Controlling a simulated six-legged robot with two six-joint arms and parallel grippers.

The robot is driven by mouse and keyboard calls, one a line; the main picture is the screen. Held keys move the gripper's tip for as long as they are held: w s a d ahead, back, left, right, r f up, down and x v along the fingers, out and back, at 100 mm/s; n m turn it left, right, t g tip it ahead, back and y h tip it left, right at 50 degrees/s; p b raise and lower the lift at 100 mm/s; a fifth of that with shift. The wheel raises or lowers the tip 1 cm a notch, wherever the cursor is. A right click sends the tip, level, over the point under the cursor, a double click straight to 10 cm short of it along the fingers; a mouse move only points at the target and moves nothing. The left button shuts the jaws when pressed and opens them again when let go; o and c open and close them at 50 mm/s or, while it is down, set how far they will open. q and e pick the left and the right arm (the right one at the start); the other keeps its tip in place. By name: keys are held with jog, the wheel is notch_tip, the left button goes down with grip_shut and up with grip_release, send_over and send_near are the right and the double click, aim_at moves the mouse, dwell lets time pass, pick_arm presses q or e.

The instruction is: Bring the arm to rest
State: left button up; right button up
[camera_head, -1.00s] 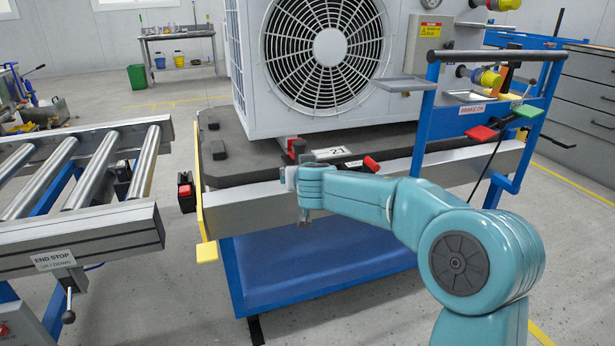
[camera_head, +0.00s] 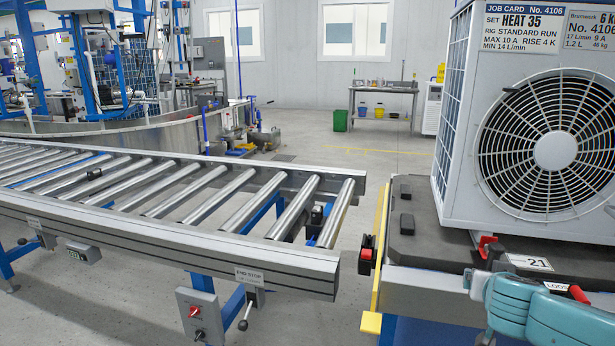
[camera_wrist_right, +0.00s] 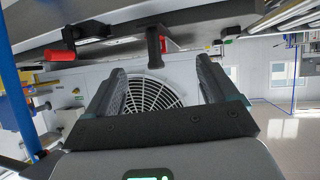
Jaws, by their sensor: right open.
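My right arm (camera_head: 530,308) is teal and reaches in at the lower right of the head view, in front of the cart's front edge. My right gripper shows in the right wrist view (camera_wrist_right: 160,68), with its two dark fingers apart and nothing between them. The fan grille of the large grey unit (camera_wrist_right: 150,93) shows between and beyond the fingers. My left gripper is not in view.
The grey fan unit (camera_head: 470,105) stands on the cart deck (camera_head: 420,245), near red clamp handles (camera_head: 579,293). A roller conveyor (camera_head: 300,262) lies to the left, with a narrow gap before the cart. A bench (camera_head: 385,90) and open floor are behind.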

jog(key=s+a+f+n+g+y+p, duration=0.1)
jog(key=s+a+f+g+y+p, duration=0.25)
jog(key=a+p, duration=0.45)
jog(key=s+a+f+g+y+p, duration=0.2)
jog(key=s+a+f+g+p, duration=0.25)
jog(key=p, duration=0.55)
pick_arm(q)
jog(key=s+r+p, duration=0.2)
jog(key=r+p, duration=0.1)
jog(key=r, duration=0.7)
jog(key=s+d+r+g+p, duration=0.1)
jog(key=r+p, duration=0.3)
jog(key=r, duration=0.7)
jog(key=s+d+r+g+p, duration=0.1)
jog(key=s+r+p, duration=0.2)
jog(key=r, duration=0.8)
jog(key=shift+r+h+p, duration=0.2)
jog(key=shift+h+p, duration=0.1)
jog(key=shift+p, duration=0.45)
pick_arm(e)
jog(key=s+a+f+n+g+y, duration=0.1)
jog(key=s+a+y, duration=0.4)
jog(key=s+a, duration=1)
jog(key=s+n+g, duration=0.1)
jog(key=s+n, duration=0.1)
jog(key=s, duration=0.2)
jog(key=shift+a+f, duration=0.4)
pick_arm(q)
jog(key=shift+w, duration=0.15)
